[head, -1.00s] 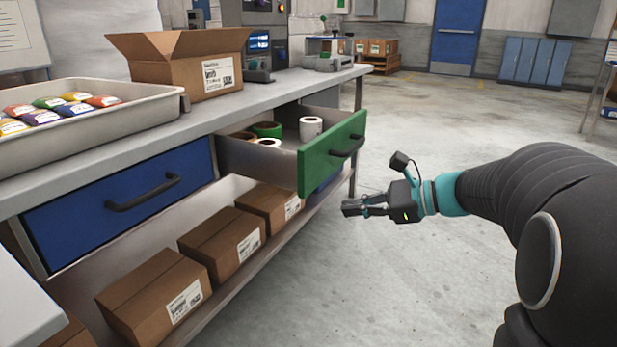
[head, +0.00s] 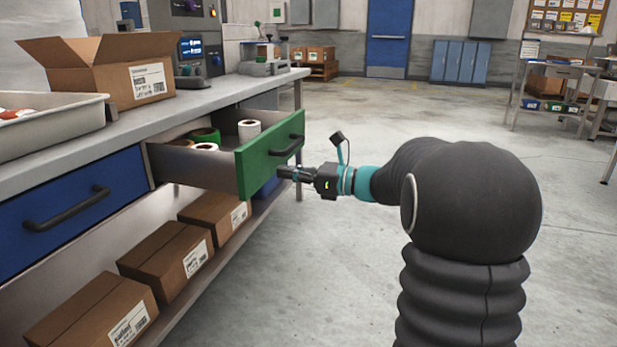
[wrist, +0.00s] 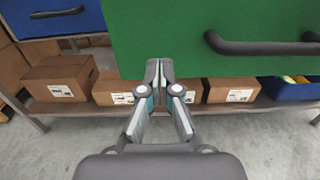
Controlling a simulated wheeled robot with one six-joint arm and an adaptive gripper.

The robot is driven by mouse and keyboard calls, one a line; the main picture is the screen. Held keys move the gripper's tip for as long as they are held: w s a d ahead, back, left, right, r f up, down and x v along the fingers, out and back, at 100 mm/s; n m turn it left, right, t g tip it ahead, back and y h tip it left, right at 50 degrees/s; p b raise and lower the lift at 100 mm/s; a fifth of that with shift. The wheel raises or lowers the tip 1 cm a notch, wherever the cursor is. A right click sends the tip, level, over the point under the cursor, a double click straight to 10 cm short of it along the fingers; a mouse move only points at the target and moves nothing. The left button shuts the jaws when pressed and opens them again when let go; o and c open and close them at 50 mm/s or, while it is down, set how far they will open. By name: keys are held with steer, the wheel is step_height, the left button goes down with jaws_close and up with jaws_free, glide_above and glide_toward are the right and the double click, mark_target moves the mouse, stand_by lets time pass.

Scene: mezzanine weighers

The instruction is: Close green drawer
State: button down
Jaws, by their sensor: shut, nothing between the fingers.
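The green drawer (head: 262,158) stands open, pulled out from under the bench. It has a dark bar handle and holds several rolls of tape and labels. My gripper (head: 282,173) is shut and empty, close to the right part of the drawer front and just below its handle. In the wrist view the green front (wrist: 170,35) fills the top, with the handle (wrist: 262,46) to the upper right. My fingertips (wrist: 159,66) overlap the front's lower edge there. I cannot tell whether they touch it.
A blue drawer (head: 75,205) beside it is shut. Cardboard boxes (head: 165,258) stand on the shelf below, with a blue bin (wrist: 292,88) farther along. An open carton (head: 105,75) and a tray (head: 55,128) stand on the bench. The floor (head: 330,270) is clear.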

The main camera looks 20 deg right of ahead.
mark_target(258, 168)
steer(key=shift+x, duration=2.4)
steer(key=shift+w, duration=0.1)
